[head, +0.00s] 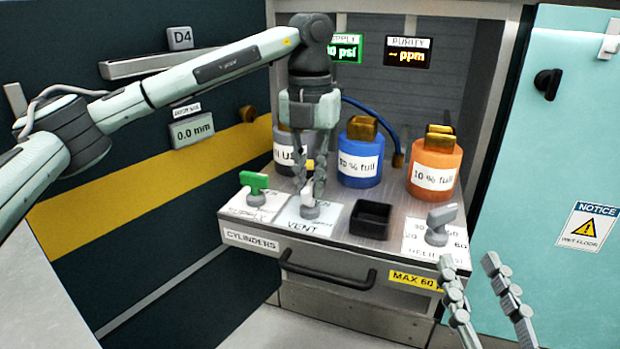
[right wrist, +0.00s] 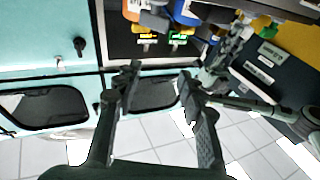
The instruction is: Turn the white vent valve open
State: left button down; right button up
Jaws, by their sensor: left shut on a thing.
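The white vent valve (head: 308,207) stands on the plate marked VENT (head: 328,226) on the cylinder shelf. My left gripper (head: 309,190) points straight down over it and is shut on its handle. The fingers hide much of the handle, so its exact angle is hard to tell. My right gripper (head: 490,292) is open and empty, in front of the shelf at the lower right. Its spread fingers also show in the right wrist view (right wrist: 160,82).
A green supply valve (head: 254,183) stands left of the vent, a grey valve (head: 440,220) at the right. A black open box (head: 370,220) sits between. Blue (head: 360,165) and orange (head: 433,170) cylinders stand behind. A drawer handle (head: 325,274) juts out below.

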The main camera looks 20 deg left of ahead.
aim_at(310, 184)
pick_arm(q)
jog(key=c, duration=1.5)
grip_release()
jog(key=shift+c, duration=0.2)
jog(key=shift+r, duration=0.1)
notch_tip(310, 184, up, 12)
